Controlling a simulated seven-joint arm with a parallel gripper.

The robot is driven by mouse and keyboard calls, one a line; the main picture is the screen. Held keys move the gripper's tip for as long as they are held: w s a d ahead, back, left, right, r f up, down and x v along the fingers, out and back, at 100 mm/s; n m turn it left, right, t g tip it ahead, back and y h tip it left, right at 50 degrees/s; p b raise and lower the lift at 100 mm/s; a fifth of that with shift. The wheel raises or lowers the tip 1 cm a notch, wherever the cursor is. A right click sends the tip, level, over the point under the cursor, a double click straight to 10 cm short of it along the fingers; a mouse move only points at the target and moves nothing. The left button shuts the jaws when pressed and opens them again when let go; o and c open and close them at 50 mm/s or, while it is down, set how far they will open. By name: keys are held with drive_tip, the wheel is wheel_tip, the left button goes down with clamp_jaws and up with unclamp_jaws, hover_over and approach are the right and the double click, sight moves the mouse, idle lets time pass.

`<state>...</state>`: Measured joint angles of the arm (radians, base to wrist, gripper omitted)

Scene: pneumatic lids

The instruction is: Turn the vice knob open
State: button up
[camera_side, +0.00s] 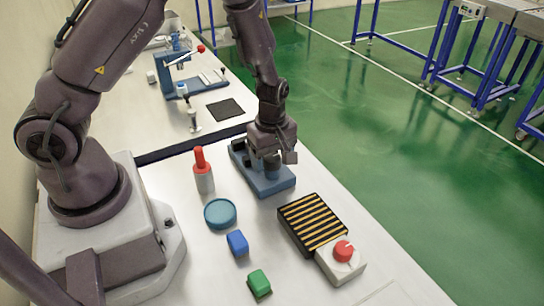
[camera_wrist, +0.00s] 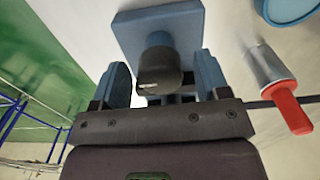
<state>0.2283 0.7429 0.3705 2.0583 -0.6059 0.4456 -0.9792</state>
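The vice (camera_side: 281,183) is a blue block-like fixture on the white table, partly hidden by my gripper in the side view. Its blue base (camera_wrist: 186,22) shows at the top of the wrist view. A dark knob (camera_wrist: 160,76) stands out from it toward the wrist camera. My gripper (camera_side: 272,160) is over the vice, pointing down. In the wrist view its two blue-grey fingers (camera_wrist: 162,62) are spread, one on each side of the knob, with visible gaps. Whether the fingertips reach fully down around the knob I cannot tell.
A red-topped grey cylinder (camera_side: 203,172) stands left of the vice, near a round blue dish (camera_side: 220,214). A blue cube (camera_side: 238,243), a green cube (camera_side: 259,283), a black-and-yellow striped block (camera_side: 313,223) and a white box with a red knob (camera_side: 343,251) are nearer the camera.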

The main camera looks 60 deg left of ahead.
sight(272, 156)
wheel_tip(272, 156, up, 13)
idle(0.6)
